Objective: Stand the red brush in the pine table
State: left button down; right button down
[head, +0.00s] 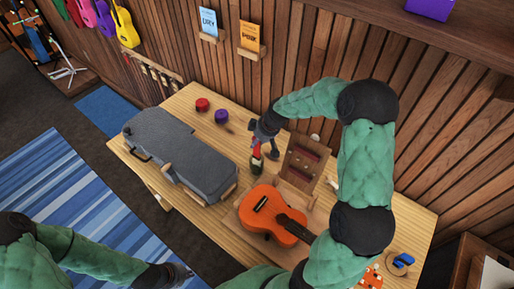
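The pine table (222,150) fills the middle of the head view. A small upright item with a red part, probably the red brush (257,151), shows right under my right gripper (263,143). Its lower end meets a dark green pot-like shape (257,167); whether it stands inside or in front of this is too small to tell. My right gripper reaches over the table from the right and is at the red part, but its finger closure is unclear. My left gripper (181,273) is low at the bottom, off the table's front edge, and its fingers are blurred.
A grey instrument case (178,150) lies on the table's left. An orange ukulele (273,213) lies in front of a wooden rack (304,160). Red (202,104) and purple (221,116) round items sit at the back. A blue item (402,260) is at right.

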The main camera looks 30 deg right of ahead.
aim_at(257, 151)
jog(key=shift+f, duration=1.75)
jog(key=shift+b, duration=0.3)
jog(key=shift+f, duration=0.2)
jog(key=c, duration=1)
grip_release()
jog(key=shift+c, duration=0.2)
jog(key=shift+r, duration=0.2)
